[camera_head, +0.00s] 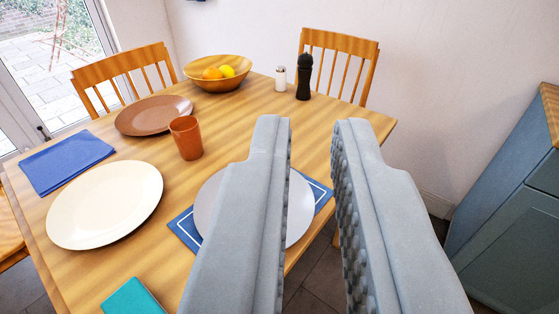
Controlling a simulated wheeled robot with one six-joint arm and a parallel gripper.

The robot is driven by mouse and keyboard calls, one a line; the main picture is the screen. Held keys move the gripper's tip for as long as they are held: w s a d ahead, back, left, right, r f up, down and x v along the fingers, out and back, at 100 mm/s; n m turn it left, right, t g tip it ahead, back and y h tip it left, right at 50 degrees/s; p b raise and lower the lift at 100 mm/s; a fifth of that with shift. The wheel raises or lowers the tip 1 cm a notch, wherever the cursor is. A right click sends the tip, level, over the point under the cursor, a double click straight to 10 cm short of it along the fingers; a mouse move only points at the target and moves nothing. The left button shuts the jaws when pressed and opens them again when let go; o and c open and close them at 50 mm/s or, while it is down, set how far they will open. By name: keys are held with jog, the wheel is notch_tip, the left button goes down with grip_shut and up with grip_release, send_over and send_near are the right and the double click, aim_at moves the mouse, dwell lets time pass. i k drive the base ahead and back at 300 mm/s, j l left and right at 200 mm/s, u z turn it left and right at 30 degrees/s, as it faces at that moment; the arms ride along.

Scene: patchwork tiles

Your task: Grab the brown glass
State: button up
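The brown glass (187,138) stands upright on the wooden table, left of the middle of the view. It is an orange-brown tumbler beside a brown plate (154,115). My gripper (311,122) is in the foreground on the right, with its two grey fingers apart and nothing between them. The fingers are nearer to the camera than the glass and to the right of it. The glass is fully in view.
On the table (142,262) are a cream plate (105,204), a blue napkin (66,161), a teal item (132,297), a partly hidden grey plate (209,203), a fruit bowl (205,83), a white shaker (280,79) and a black mill (304,78). Chairs stand behind.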

aim_at(188, 139)
jog(key=i+l+u, duration=0.2)
jog(key=u, duration=0.2)
jog(key=i+l+u, duration=0.15)
jog(key=l+u, duration=0.2)
jog(key=i+l+u, duration=0.1)
jog(key=l+u, duration=0.3)
